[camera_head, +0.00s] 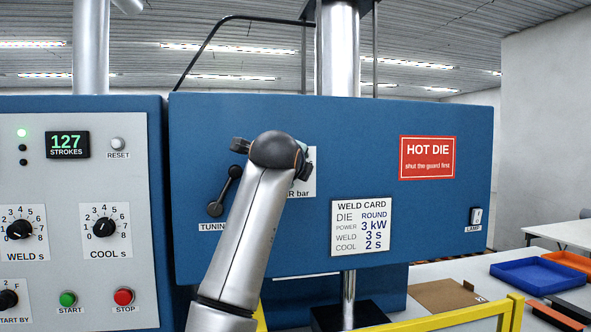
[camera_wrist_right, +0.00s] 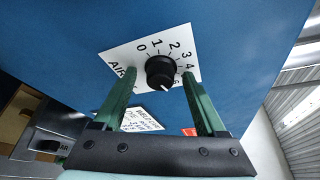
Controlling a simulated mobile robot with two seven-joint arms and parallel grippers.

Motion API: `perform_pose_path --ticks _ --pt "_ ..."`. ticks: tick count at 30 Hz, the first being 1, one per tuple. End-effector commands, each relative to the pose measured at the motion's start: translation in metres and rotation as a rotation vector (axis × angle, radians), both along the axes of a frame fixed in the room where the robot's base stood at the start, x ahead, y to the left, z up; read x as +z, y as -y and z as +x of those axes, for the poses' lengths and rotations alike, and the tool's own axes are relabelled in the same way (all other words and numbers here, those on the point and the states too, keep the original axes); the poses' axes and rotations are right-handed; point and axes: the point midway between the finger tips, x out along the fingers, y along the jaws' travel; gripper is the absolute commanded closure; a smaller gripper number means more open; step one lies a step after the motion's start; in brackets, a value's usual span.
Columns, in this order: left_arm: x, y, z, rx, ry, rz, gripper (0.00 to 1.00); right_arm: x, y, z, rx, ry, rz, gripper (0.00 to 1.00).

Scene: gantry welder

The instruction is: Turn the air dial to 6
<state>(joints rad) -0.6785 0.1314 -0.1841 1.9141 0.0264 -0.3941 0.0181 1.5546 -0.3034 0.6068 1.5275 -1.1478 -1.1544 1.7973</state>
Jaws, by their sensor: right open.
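The air dial's black knob (camera_wrist_right: 160,71) sits on a white scale plate (camera_wrist_right: 125,57) in the right wrist view. Its white mark points to the lower side of the scale, near the 6; I cannot tell the exact reading. My right gripper (camera_wrist_right: 160,78) is open, with one green finger on each side of the knob; I cannot tell whether either touches it. In the head view my right gripper (camera_head: 270,150) is in front of the blue panel. It hides the knob, and only the plate's right edge (camera_head: 308,172) with "bar" shows. My left gripper is not in view.
A black lever (camera_head: 225,191) is just left of my right arm. The weld card (camera_head: 361,227), the red hot die sign (camera_head: 427,157) and a lamp switch (camera_head: 476,217) are to the right. A yellow rail (camera_head: 470,315) crosses the lower right.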

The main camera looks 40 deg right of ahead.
Motion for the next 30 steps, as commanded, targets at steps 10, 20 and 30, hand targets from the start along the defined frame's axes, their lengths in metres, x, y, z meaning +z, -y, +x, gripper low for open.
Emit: perform_pose_path --ticks 10,20,30 --pt "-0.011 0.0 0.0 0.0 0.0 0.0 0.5 0.003 -0.022 -0.018 0.003 0.003 -0.002 0.26" --pt "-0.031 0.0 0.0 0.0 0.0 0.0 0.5 0.014 -0.073 -0.063 -0.001 0.002 -0.002 0.26" --pt "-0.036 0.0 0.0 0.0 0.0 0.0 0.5 0.021 -0.094 -0.081 -0.001 0.001 0.0 0.26"
